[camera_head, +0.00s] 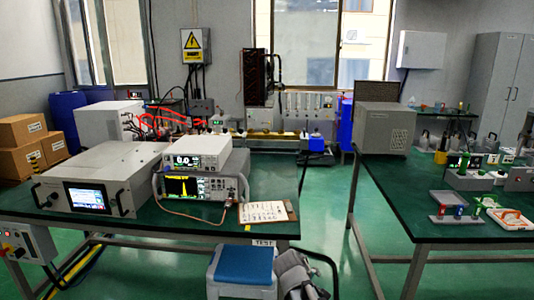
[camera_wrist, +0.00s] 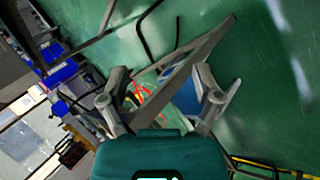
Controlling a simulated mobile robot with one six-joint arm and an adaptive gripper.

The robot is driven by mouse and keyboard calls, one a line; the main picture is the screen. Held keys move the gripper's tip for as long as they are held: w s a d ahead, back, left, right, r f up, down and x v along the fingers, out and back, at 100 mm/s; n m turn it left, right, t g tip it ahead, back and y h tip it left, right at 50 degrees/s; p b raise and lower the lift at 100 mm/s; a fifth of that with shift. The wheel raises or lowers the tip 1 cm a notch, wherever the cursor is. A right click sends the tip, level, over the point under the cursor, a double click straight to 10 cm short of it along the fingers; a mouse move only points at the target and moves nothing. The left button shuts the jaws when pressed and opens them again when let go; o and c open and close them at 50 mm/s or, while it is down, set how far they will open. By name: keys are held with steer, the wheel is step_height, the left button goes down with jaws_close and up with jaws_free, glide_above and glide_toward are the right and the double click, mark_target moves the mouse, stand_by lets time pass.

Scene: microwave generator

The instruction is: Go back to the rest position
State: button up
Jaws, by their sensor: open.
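My gripper (camera_wrist: 166,90) shows in the wrist view with its two grey fingers spread wide apart. Nothing is held between them. Green floor, a grey table leg or frame and a blue surface show beyond the fingers. In the head view, a grey jointed part of my arm (camera_head: 296,273) shows low at the bottom centre, beside a blue-topped stool. The fingers cannot be made out in the head view.
The blue-topped stool (camera_head: 243,265) stands in front of the left green table (camera_head: 180,228), which carries instruments and a note board (camera_head: 265,212). The right green table (camera_head: 420,222) holds a grey box (camera_head: 385,130) and small parts. Green floor lies between the tables.

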steer(key=s+d+f+m+g+y, duration=0.3)
steer(key=s+m+g+y, duration=0.25)
steer(key=s+m, duration=0.5)
step_height(320, 180, up, 20)
steer(key=s+n+p, duration=0.1)
steer(key=n+p, duration=0.1)
steer(key=p, duration=1.8)
steer(key=shift+s+d+p, duration=0.2)
steer(key=shift+s+p, duration=0.1)
steer(key=shift+s, duration=0.05)
